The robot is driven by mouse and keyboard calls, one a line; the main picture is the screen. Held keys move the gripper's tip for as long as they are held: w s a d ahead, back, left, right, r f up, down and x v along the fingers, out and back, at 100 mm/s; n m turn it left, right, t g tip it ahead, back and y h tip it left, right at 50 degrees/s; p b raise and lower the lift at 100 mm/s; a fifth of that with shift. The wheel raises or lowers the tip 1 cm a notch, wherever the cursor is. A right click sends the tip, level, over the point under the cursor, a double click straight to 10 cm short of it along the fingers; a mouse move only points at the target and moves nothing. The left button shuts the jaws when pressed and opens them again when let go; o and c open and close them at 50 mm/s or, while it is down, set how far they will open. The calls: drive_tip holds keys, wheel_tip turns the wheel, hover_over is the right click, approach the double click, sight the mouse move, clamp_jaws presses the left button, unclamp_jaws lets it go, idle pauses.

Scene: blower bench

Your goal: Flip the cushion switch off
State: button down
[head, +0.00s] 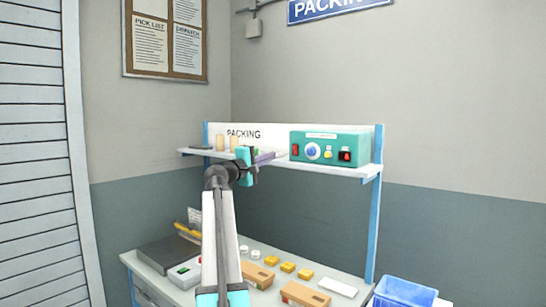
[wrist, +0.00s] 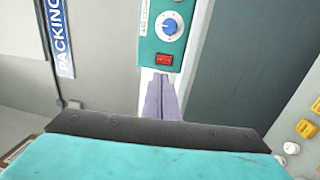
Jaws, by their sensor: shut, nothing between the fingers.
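A green control box (head: 330,146) sits on the upper shelf of the bench. In the head view its face carries a red rocker switch (head: 295,150) at the left, a blue dial (head: 313,151), a small yellow button (head: 328,152) and a black-framed red switch (head: 345,156) at the right. The label is too small to read. My gripper (head: 277,157) is shut and empty, with its purple fingers pointing at the box's left end. In the wrist view the fingertips (wrist: 161,82) are just below the red rocker (wrist: 164,60), with the blue dial (wrist: 169,26) beyond. I cannot tell whether they touch the box.
The shelf (head: 330,169) holds small tan cylinders (head: 227,143) left of my gripper. Below, the bench top bears yellow blocks (head: 288,267), brown boxes (head: 300,293) and a grey device (head: 186,273). A blue bin (head: 405,292) stands at lower right. The space before the box is clear.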

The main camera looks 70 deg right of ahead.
drive_tip(key=p, duration=0.3)
approach(294, 147)
drive_tip(key=x, duration=0.5)
drive_tip(key=shift+s+d, duration=0.15)
drive_tip(key=shift+d, duration=0.55)
